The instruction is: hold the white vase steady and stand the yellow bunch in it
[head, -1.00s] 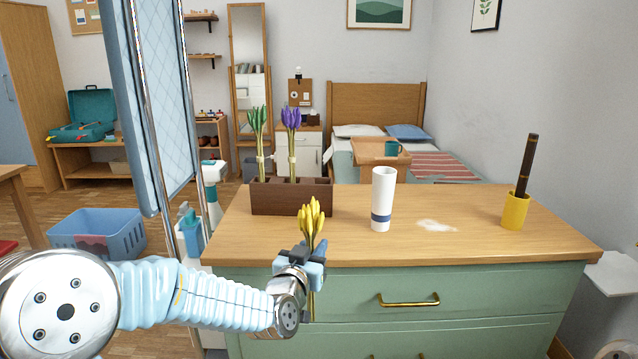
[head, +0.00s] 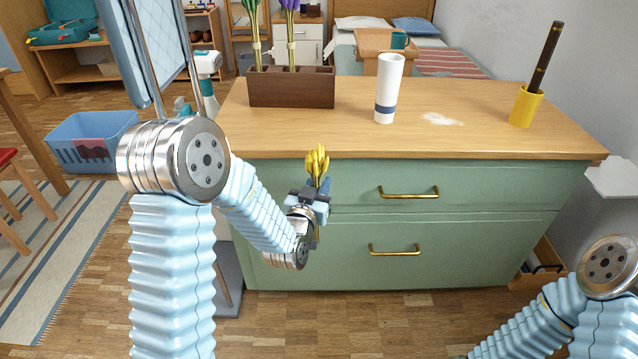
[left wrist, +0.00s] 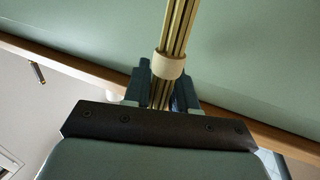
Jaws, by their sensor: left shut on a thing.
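The white vase (head: 388,88), with a blue band near its base, stands upright on the dresser top; no gripper touches it. The yellow bunch (head: 317,165) is held upright by my left gripper (head: 316,197), in front of the dresser and below its top edge. In the left wrist view the stems (left wrist: 178,30), with a pale band (left wrist: 168,65) around them, run between the shut fingers (left wrist: 160,88). My right arm shows at the lower right of the head view, but its gripper is out of sight.
A brown divided box (head: 292,88) with green and purple bunches stands at the back left of the dresser top (head: 440,143). A yellow cup (head: 525,106) with a dark stick stands at the right. A white patch (head: 440,119) lies right of the vase. Both green drawers (head: 470,184) look shut.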

